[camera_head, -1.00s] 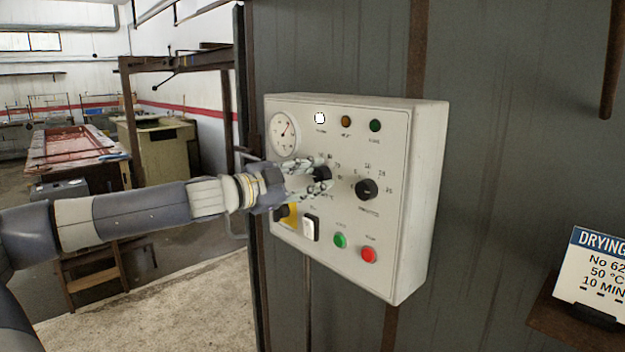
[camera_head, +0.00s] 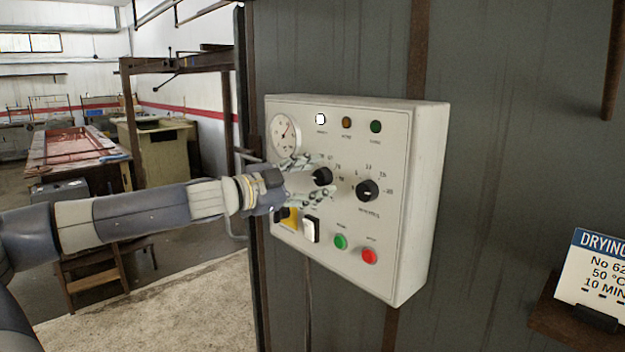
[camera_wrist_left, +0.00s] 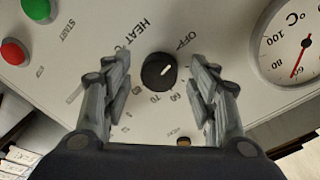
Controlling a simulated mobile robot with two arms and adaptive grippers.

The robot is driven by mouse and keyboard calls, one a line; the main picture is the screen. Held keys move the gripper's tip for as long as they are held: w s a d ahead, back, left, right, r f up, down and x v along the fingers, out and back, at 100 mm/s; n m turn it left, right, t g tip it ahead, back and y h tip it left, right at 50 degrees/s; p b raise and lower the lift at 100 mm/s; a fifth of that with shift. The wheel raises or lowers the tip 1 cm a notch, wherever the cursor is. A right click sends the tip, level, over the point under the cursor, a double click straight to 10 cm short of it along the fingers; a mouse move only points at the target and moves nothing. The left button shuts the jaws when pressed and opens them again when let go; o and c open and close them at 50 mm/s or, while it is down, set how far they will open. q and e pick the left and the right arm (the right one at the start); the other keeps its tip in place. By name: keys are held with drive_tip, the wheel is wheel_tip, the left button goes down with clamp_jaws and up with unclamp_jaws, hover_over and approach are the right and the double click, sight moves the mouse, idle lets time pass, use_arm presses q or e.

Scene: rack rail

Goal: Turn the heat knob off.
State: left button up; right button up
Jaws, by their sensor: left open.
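The heat knob (camera_head: 322,176) is a black round knob with a white pointer line, on the front of a light grey control box (camera_head: 432,180). In the left wrist view the heat knob (camera_wrist_left: 159,71) sits between the spread fingers, under the printed words HEAT and OFF. My right gripper is not in view.
A second black knob (camera_head: 367,191) is to the right of the heat knob. A dial gauge (camera_head: 284,134), lamps, a white switch (camera_head: 311,229), a green button (camera_head: 340,241) and a red button (camera_head: 369,256) share the panel. A drying sign (camera_head: 592,270) stands at right.

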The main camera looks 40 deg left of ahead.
use_arm(q)
drive_tip(key=s+a, duration=0.1)
drive_tip(key=s, duration=1.1)
drive_tip(key=shift+a+r, duration=0.2)
drive_tip(key=shift+a, duration=0.2)
idle(0.3)
